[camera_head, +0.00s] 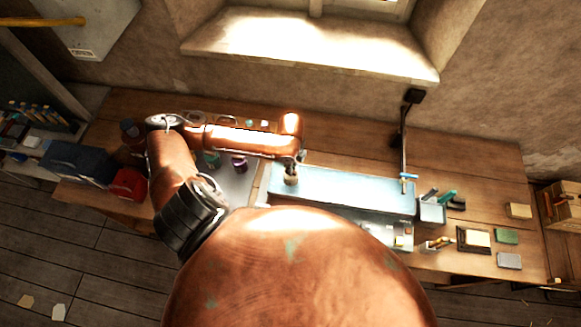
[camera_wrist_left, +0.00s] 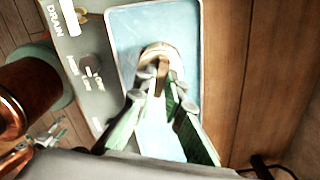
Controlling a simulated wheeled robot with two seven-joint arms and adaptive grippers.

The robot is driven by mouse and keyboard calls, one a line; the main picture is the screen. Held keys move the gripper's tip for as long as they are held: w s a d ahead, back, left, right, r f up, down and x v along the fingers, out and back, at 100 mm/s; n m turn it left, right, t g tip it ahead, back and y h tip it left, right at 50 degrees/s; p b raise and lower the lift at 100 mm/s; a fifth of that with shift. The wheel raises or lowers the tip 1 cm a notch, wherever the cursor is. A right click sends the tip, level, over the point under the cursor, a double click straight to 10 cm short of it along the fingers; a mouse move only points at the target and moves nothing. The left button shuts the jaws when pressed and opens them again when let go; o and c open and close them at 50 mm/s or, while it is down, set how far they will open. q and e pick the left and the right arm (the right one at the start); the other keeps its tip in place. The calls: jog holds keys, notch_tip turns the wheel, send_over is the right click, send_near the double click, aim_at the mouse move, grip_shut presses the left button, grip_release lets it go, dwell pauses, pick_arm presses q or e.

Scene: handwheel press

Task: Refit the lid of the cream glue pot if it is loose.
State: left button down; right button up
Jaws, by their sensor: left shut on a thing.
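A small cream round thing, apparently the cream glue pot (camera_head: 291,180), is on the pale blue surface (camera_head: 345,187) near its left end. It also shows in the left wrist view (camera_wrist_left: 161,52), with a brownish top. My left gripper (camera_head: 291,164) is right above it, and its fingers close around the upper part in the left wrist view (camera_wrist_left: 162,78). The gripper is shut on what seems to be the lid. The fingers hide the seam, so I cannot tell how the lid sits on the pot. My right gripper is not in view.
A grey panel marked DRAIN (camera_wrist_left: 70,15) borders the blue surface. A purple jar (camera_head: 239,165) is to the left. A dark upright post (camera_head: 404,140), a tool holder (camera_head: 431,211) and small blocks are to the right. A red box (camera_head: 128,185) is far left.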

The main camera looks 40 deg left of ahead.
pick_arm(q)
jog(key=shift+p, duration=0.5)
dwell(0.3)
dwell(0.4)
jog(key=c, duration=1.9)
grip_release()
jog(key=shift+c, duration=0.2)
jog(key=shift+o, duration=0.5)
jog(key=o, duration=0.4)
jog(key=shift+r+p, duration=1.05)
jog(key=shift+r, duration=2.45)
